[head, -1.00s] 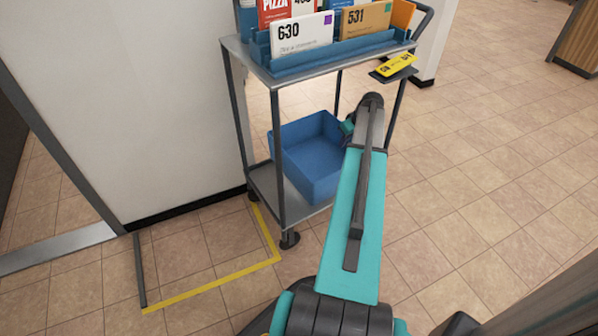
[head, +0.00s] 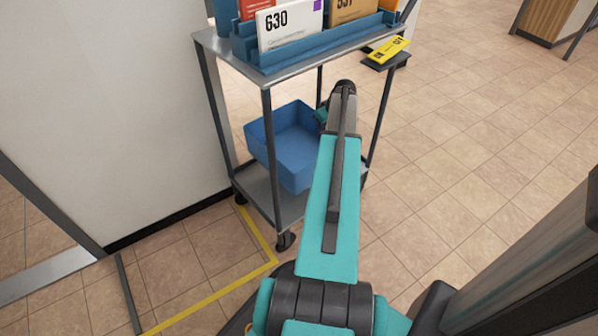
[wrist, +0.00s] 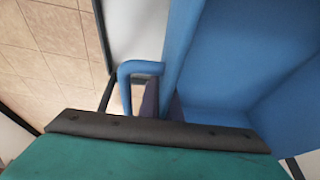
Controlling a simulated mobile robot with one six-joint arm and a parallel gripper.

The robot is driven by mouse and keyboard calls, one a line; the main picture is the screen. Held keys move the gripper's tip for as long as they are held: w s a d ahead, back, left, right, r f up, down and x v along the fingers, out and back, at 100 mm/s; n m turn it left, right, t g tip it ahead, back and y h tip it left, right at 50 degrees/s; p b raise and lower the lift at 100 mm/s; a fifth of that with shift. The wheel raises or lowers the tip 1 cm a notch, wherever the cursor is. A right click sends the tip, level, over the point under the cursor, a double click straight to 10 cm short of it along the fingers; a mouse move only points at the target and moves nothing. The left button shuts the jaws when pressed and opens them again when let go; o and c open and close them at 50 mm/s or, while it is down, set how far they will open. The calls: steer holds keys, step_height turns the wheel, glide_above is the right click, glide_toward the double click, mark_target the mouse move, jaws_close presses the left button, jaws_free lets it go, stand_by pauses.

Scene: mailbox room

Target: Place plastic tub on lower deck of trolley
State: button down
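The blue plastic tub (head: 290,152) is inside the trolley frame, between the upper shelf and the lower deck (head: 262,186), and looks slightly tilted. I cannot tell whether its base touches the deck. My gripper (head: 322,113) is at the tub's right side, with the fingers mostly hidden by my arm. In the wrist view the tub's wall and interior (wrist: 235,60) fill the right, with a blue handle loop (wrist: 140,68) on its near side. My gripper (wrist: 162,105) appears shut on the tub at this edge, its fingertips partly hidden.
The trolley (head: 240,62) has thin grey posts close around the tub. Its upper shelf carries a blue mail rack (head: 310,45) with cards.

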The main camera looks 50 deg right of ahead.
steer(key=shift+f, duration=0.1)
steer(key=shift+f+b, duration=0.95)
steer(key=shift+f, duration=1.4)
steer(key=shift+f+b, duration=1)
steer(key=shift+f, duration=1.65)
steer(key=c, duration=2)
jaws_free()
steer(key=p+v, duration=0.4)
steer(key=v, duration=0.8)
steer(key=shift+p, duration=0.35)
